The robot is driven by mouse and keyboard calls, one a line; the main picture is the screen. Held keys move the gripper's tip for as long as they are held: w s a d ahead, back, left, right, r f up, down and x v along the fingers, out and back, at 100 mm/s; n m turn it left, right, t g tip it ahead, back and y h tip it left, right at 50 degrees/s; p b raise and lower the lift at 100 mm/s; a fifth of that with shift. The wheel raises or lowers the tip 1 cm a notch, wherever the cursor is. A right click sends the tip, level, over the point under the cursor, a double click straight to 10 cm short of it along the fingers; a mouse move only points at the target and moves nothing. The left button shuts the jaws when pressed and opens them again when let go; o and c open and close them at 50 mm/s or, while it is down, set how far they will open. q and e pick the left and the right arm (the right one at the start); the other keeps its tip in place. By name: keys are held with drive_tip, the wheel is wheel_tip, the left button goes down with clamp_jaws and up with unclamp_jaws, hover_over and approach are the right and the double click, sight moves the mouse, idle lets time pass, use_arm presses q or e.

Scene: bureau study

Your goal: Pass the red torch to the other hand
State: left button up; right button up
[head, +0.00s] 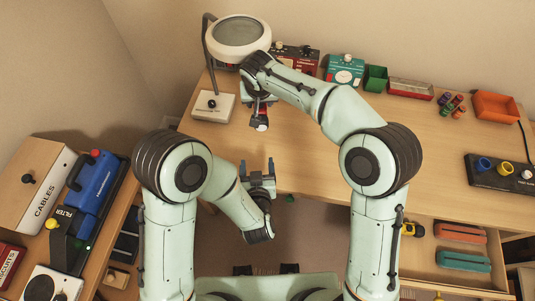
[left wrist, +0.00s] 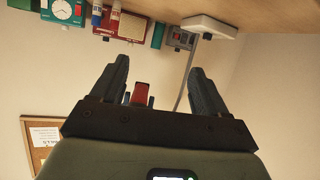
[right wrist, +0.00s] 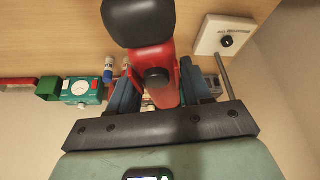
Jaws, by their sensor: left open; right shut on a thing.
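The red torch (right wrist: 160,65) is in my right gripper (right wrist: 155,80). In the right wrist view its red body with a dark button stands between the fingers, and its wide black head points away from the palm. In the head view the torch (head: 261,113) hangs over the desk's front left, black head toward me. My right gripper (head: 262,101) is shut on it. My left gripper (head: 258,168) is open and empty, below and apart from the torch, before the desk edge. In the left wrist view its fingers (left wrist: 157,80) are spread; a small red shape shows between them, partly hidden.
A magnifier lamp (head: 239,36) on a pale base (head: 213,106) stands at the desk's back left. The desk's middle (head: 420,145) is clear. An open drawer (head: 460,246) lies at lower right.

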sight(263, 118)
use_arm(q)
wheel_tip(263, 118, up, 11)
drive_tip(key=s+d+t+y, duration=0.1)
drive_tip(key=s+d+t, duration=0.1)
drive_tip(key=d+t, duration=0.15)
drive_tip(key=shift+t, duration=0.35)
drive_tip(key=w, duration=0.3)
drive_tip(key=w+a, duration=0.1)
drive_tip(key=w, duration=0.7)
drive_tip(key=shift+w+a+r, duration=0.15)
drive_tip(key=shift+w, duration=0.05)
drive_tip(key=c, duration=1.2)
use_arm(e)
drive_tip(key=o, duration=1.3)
drive_tip(key=shift+c, duration=0.2)
drive_tip(key=shift+r, duration=0.15)
